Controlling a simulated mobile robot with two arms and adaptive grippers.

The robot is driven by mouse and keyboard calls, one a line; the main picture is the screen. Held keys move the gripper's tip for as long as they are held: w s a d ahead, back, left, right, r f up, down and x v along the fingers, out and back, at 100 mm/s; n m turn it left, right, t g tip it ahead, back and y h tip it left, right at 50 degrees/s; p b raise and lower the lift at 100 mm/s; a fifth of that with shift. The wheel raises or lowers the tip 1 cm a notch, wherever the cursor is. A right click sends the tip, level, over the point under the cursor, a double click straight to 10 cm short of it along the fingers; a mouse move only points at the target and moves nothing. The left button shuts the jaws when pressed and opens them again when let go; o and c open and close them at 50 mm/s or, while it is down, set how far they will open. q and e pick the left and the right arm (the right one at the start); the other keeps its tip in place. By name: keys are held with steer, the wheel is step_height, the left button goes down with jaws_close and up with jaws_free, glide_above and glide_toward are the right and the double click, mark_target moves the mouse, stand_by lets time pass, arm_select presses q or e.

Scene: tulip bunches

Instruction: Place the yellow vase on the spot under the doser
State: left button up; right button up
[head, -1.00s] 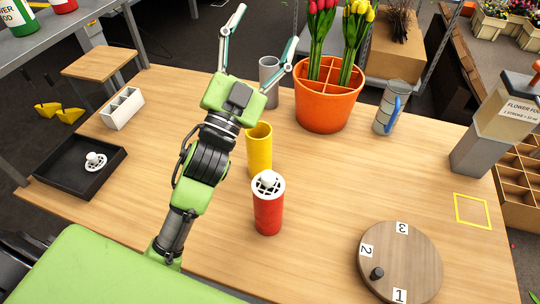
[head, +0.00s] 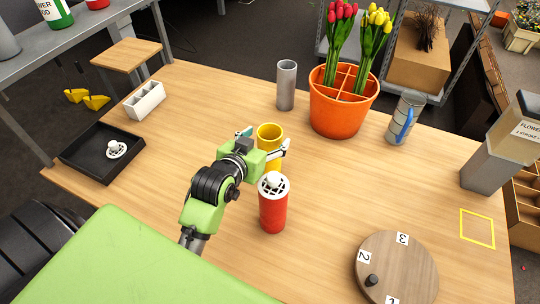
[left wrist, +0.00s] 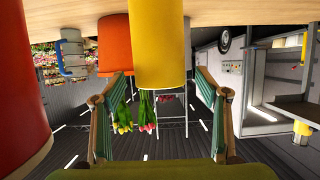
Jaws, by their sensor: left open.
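The yellow vase (head: 270,134) stands upright on the table, partly hidden by my left gripper (head: 266,143). In the left wrist view the yellow vase (left wrist: 157,45) is upside down in the picture, ahead of and between the fingers of my open left gripper (left wrist: 158,108). I cannot tell whether either finger touches it. The spot is a yellow square outline (head: 462,226) on the table at the right, and it is empty. The doser (head: 490,165), grey with a labelled container, stands just behind the square. My right gripper is not in view.
A red vase (head: 272,212) with a white lid stands close in front of the yellow vase. A grey vase (head: 286,85), an orange tulip pot (head: 337,115) and a blue-handled jug (head: 404,118) stand behind. A numbered round wooden disc (head: 410,270) lies at the front right.

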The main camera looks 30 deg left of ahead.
mark_target(274, 130)
arm_select(q)
steer(key=shift+x, duration=1.55)
steer(key=shift+r, duration=0.1)
steer(key=shift+c, duration=0.4)
steer(key=shift+r, duration=0.1)
jaws_close()
steer(key=shift+r, duration=0.1)
